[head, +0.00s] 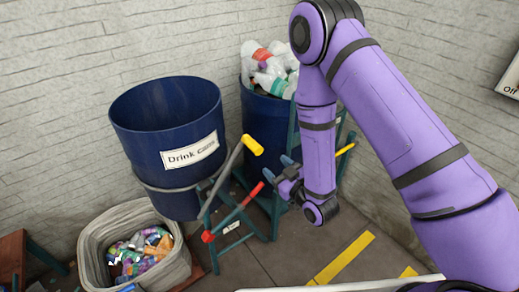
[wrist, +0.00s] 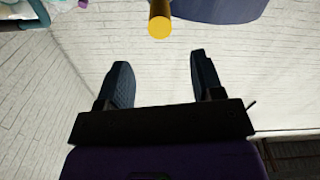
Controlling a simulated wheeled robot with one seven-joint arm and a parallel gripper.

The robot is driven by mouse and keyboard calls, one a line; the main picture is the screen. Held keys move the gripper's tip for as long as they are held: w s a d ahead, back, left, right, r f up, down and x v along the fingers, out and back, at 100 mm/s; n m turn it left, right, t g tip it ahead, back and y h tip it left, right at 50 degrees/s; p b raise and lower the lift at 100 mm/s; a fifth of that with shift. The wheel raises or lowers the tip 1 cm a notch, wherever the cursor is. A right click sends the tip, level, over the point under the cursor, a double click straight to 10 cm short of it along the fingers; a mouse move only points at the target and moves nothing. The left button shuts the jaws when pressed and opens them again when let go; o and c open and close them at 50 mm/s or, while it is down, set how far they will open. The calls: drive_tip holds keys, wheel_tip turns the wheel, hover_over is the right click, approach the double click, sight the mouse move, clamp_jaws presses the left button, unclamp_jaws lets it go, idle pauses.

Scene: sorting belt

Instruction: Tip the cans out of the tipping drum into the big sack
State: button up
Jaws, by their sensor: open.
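The tipping drum (head: 150,140) is a dark blue tub labelled "Drink cans" in the head view, held in a frame with its mouth up. I see no cans in the visible part of its inside; its bottom is hidden. A grey lever with a yellow grip (head: 252,145) rises at its right side. The big sack (head: 92,242) stands open below and left of the drum, with several colourful cans (head: 140,252) inside. My gripper (head: 277,168) is open and empty, right of the yellow grip. In the wrist view, the yellow grip (wrist: 160,27) lies beyond my open fingertips (wrist: 160,62).
A second blue drum (head: 262,115) full of plastic bottles (head: 268,68) stands behind, on a green frame with another yellow grip (head: 345,149). A red-ended bar (head: 232,213) sits low before the first drum. Yellow marks (head: 345,258) cross the floor at right. A brick wall closes the back.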

sight(262, 154)
drive_tip(key=x, duration=1)
drive_tip(key=shift+w+a, duration=0.1)
drive_tip(key=shift+w, duration=0.05)
drive_tip(key=shift+c, duration=0.4)
drive_tip(key=shift+r, duration=0.1)
clamp_jaws()
